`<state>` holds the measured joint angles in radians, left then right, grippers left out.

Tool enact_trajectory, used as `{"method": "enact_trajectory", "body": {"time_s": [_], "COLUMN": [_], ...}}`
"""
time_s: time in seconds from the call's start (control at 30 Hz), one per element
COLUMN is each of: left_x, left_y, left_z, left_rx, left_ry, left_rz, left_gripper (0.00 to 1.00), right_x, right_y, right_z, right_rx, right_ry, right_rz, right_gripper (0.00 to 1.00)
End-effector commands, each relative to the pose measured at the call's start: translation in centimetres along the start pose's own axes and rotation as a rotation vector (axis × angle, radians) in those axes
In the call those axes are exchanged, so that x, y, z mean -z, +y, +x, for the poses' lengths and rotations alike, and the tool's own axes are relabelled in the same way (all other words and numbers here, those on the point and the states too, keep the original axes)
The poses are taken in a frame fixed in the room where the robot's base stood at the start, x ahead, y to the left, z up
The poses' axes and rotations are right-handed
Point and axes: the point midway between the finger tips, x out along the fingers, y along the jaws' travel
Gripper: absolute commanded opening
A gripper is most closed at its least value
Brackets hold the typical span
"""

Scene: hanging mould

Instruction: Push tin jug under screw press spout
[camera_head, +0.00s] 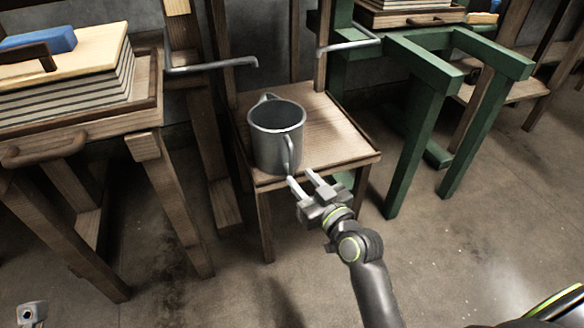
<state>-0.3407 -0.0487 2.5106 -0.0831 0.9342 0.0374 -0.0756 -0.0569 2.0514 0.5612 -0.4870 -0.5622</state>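The grey tin jug (274,138) stands upright on a small wooden stand (330,125), near its front left corner. One handle faces the front and another handle or lip shows at the back. Two bent metal spouts are in view: the left spout (212,66) comes from the wooden press, and the right spout (350,44) from the green press. My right gripper (303,181) is at the stand's front edge, just in front of the jug's handle. Its two fingers are apart with nothing seen between them; whether one touches the jug I cannot tell. A small part of my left gripper (32,314) shows at the bottom left corner.
The wooden press (80,125) on the left holds stacked layers with a blue block (40,42) on top. The green press frame (420,75) stands right of the stand. The stand's right half is bare. Open concrete floor lies in front.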

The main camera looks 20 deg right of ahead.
Motion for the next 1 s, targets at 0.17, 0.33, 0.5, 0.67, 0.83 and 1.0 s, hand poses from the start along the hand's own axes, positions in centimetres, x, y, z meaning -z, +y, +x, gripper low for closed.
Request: {"method": "enact_trajectory", "body": {"time_s": [0.17, 0.33, 0.5, 0.67, 0.83, 1.0], "left_x": [0.0, -0.1, -0.1, -0.1, -0.1, -0.1], "left_y": [0.1, 0.1, 0.1, 0.1, 0.1, 0.1], "left_z": [-0.4, -0.6, -0.6, -0.6, -0.6, -0.6], "left_rx": [0.000, 0.004, 0.010, 0.015, 0.016, 0.016], "left_ry": [0.004, 0.008, 0.009, 0.009, 0.008, 0.008], "left_rz": [0.005, 0.010, 0.013, 0.014, 0.015, 0.014], "left_gripper": [0.36, 0.36, 0.36, 0.36, 0.36, 0.36], "right_x": [-0.1, -0.1, -0.1, -0.1, 0.0, 0.0], "right_y": [0.0, 0.0, 0.0, 0.0, 0.0, 0.0], "right_z": [3.1, 4.8, 5.4, 5.5, 5.4, 5.4], "right_rx": [0.001, 0.000, 0.000, -0.001, -0.001, -0.001], "right_ry": [0.001, 0.000, -0.001, -0.001, 0.000, 0.000], "right_rz": [-0.001, 0.000, 0.001, 0.001, 0.001, 0.001], "right_gripper": [0.34, 0.34, 0.34, 0.34, 0.22, 0.00]}}
